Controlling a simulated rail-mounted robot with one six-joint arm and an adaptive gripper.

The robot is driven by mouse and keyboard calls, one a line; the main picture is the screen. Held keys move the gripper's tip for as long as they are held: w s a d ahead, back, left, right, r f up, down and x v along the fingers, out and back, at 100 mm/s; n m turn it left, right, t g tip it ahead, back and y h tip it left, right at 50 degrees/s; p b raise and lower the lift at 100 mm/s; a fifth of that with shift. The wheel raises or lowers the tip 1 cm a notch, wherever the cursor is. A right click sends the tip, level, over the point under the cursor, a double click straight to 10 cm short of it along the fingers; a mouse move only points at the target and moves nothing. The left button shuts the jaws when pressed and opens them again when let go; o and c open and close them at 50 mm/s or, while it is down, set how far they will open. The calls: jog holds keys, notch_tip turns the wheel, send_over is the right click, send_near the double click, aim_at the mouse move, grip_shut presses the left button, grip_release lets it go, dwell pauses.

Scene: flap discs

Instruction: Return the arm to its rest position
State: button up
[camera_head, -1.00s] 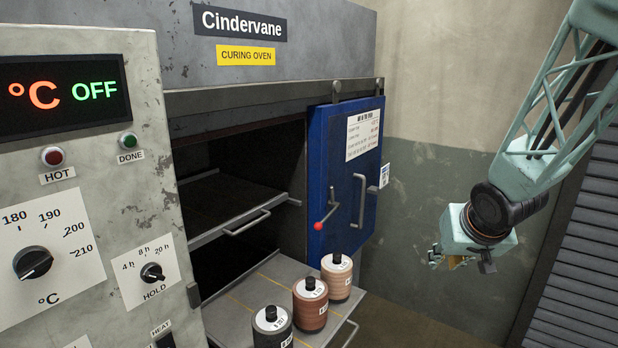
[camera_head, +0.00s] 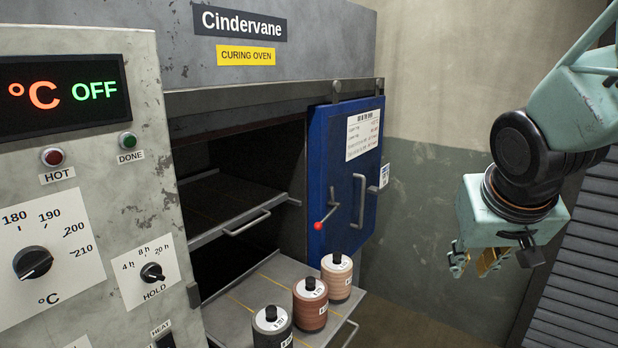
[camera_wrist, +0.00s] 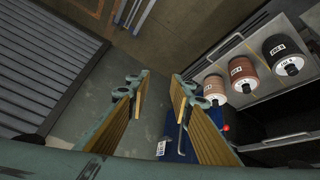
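My gripper (camera_head: 474,264) hangs at the right side of the head view, pointing down, well to the right of the oven and clear of everything. In the wrist view my gripper (camera_wrist: 158,92) shows two fingers with tan pads set apart, with nothing between them but the floor and wall beyond. My arm reaches in from the upper right of the head view.
The Cindervane curing oven (camera_head: 270,60) stands at left with its blue door (camera_head: 345,185) slid aside. Three disc stacks, black (camera_head: 272,330), brown (camera_head: 310,306) and tan (camera_head: 337,279), stand on the pulled-out lower shelf (camera_head: 250,284). A slatted grey shutter (camera_head: 580,270) is at right.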

jog(key=s+a+r, duration=0.1)
jog(key=s+a, duration=0.2)
jog(key=s, duration=0.5)
jog(key=s+a+r+n+g+y, duration=0.1)
jog(key=s+a, duration=0.3)
jog(key=s, duration=0.4)
jog(key=s+a+r+g+y, duration=0.1)
jog(key=s+a+r, duration=0.1)
jog(key=s, duration=0.7)
jog(key=shift+a+r+n, duration=0.3)
jog(key=shift+a, duration=0.4)
jog(key=shift+o, duration=0.3)
dwell(1.4)
jog(key=o, duration=2)
